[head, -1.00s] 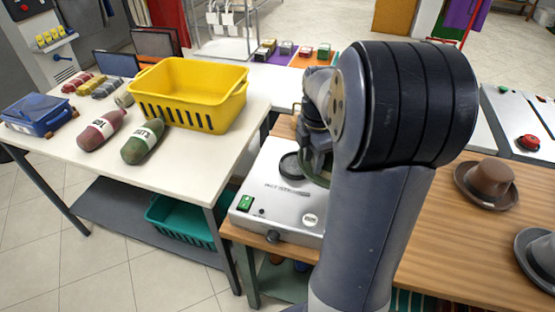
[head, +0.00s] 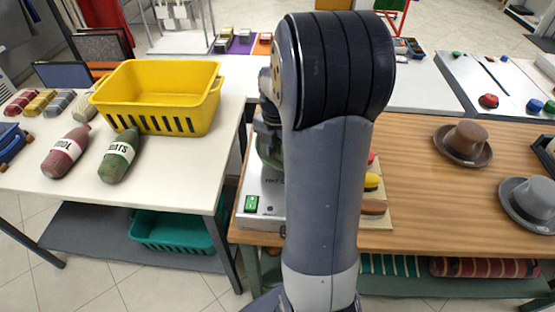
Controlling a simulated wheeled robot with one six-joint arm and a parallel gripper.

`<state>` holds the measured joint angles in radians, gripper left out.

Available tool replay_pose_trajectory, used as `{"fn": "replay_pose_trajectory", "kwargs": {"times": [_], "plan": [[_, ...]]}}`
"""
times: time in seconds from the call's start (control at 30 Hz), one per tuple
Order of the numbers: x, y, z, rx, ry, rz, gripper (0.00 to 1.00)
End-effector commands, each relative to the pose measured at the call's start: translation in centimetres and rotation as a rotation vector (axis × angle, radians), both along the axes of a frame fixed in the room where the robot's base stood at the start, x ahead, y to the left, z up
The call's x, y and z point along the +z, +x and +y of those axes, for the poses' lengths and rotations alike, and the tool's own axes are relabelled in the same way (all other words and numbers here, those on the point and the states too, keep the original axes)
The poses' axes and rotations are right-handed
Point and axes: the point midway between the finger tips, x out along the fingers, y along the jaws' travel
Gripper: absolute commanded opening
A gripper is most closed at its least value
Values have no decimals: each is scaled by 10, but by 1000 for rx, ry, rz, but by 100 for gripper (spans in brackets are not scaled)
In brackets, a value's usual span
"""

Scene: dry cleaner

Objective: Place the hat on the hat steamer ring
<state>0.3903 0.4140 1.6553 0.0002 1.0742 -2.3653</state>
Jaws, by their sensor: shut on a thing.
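The hat steamer (head: 260,195) is a silver box with a green switch on the wooden table, partly behind my arm. Its dark ring is hidden now. My gripper (head: 268,148) is over the steamer, largely covered by my arm. It is shut on a dark greenish thing, probably a hat, of which only a sliver shows. I cannot tell whether that thing touches the steamer. A brown hat (head: 464,141) and a grey hat (head: 533,198) lie on the right of the wooden table.
A yellow basket (head: 150,125) and two labelled bottle-shaped bags, red (head: 66,153) and green (head: 119,157), are on the white table (head: 165,180) at left. A board with coloured items (head: 372,181) is right of my arm. Wood between it and the hats is clear.

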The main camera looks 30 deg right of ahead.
Motion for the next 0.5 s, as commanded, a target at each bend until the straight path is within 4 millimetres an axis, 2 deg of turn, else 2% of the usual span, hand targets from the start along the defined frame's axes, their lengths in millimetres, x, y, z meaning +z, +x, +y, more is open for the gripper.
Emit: {"fn": "replay_pose_trajectory", "kwargs": {"times": [0.3, 0.5], "plan": [[-38, 0, 0, -1, 0, 0, 9], [-40, 0, 0, -1, -1, -3, 9]]}}
